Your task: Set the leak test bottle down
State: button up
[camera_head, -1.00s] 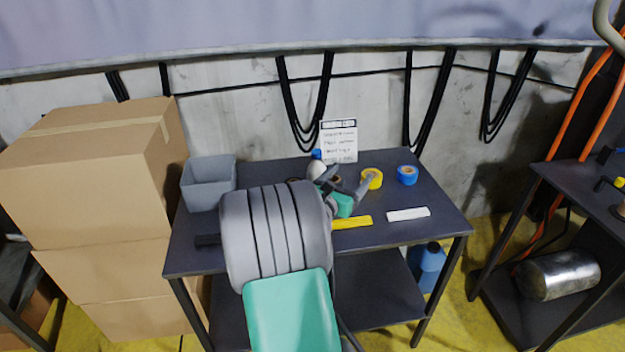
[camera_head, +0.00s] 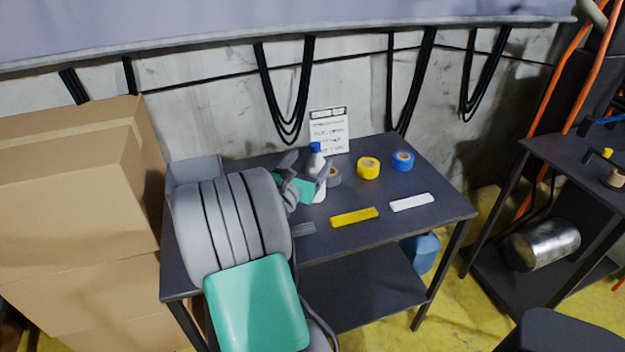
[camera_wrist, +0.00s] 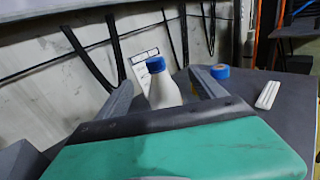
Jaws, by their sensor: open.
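The leak test bottle (camera_head: 319,190), white with a blue cap, stands upright on the dark tabletop (camera_head: 375,228), near the back edge. My gripper (camera_head: 306,168) is close beside it and hides part of its body. In the wrist view the bottle (camera_wrist: 163,92) shows between the two grey fingers of my gripper (camera_wrist: 160,82), with a gap on each side. The fingers are spread and hold nothing. The bottle's base is hidden in the wrist view.
A white sign (camera_head: 329,130) stands behind the bottle. Yellow (camera_head: 354,217) and white (camera_head: 411,202) bars lie in front. A grey bin (camera_head: 190,171) and stacked cartons (camera_head: 75,190) are at left.

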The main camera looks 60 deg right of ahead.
jog(key=f+b, duration=0.7)
jog(key=f, duration=0.1)
jog(key=shift+w+f, duration=0.2)
jog(key=d, duration=0.5)
jog(key=d+b, duration=0.1)
jog(key=d, duration=0.2)
jog(key=shift+w+f, duration=0.1)
jog(key=shift+w, duration=0.15)
jog(key=shift+a, duration=0.1)
jog(key=shift+c, duration=0.3)
grip_shut()
